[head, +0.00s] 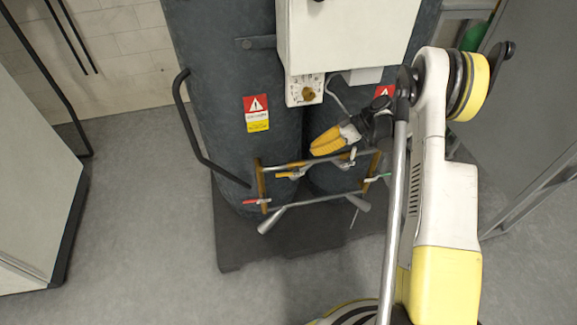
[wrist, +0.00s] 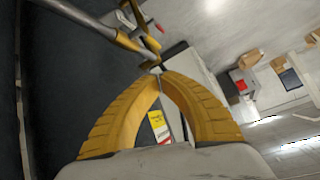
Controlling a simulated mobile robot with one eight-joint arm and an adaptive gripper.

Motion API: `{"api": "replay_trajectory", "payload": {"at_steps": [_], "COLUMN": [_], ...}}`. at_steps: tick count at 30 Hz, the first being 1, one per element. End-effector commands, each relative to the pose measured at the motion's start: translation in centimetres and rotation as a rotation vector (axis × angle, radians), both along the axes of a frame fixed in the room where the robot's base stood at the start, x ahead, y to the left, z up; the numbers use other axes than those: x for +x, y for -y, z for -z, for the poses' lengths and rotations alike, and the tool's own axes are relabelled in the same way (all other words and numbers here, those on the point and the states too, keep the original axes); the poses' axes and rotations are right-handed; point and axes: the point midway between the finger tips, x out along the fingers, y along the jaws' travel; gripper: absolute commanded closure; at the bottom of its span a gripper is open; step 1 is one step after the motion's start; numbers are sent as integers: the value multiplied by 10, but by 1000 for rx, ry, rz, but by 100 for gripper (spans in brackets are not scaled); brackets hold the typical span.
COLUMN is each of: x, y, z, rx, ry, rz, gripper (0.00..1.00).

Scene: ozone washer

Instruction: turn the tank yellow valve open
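Two dark grey tanks (head: 230,90) stand side by side, with a pipe frame at their lower front. A small yellow valve handle (head: 288,175) sits on the upper pipe, left of its middle. My gripper (head: 312,147) is above and to the right of that handle, apart from it in the head view. In the wrist view its yellow fingers (wrist: 160,73) curve together and their tips meet, with nothing visible between them. A grey pipe (wrist: 100,28) with brass-coloured parts lies just beyond the tips. I cannot pick out the yellow handle there for certain.
A white control box (head: 345,35) hangs above my gripper. A black bent handrail (head: 190,125) is at the left tank. The floor (head: 140,220) at left is clear.

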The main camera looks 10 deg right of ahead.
Motion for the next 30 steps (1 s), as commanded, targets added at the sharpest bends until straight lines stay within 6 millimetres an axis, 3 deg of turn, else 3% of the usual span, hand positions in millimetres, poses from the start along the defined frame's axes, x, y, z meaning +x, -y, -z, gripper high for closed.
{"api": "replay_trajectory", "payload": {"at_steps": [6, 13, 27, 30], "x": [0, 1, 14, 18], "y": [-20, -32, -102, -100], "z": [-2, 6, 69, 86], "rx": [-82, -100, -98, -98], "ry": [329, 401, 399, 399], "rz": [-295, -361, -361, -358], "gripper": [100, 100, 100, 100]}}
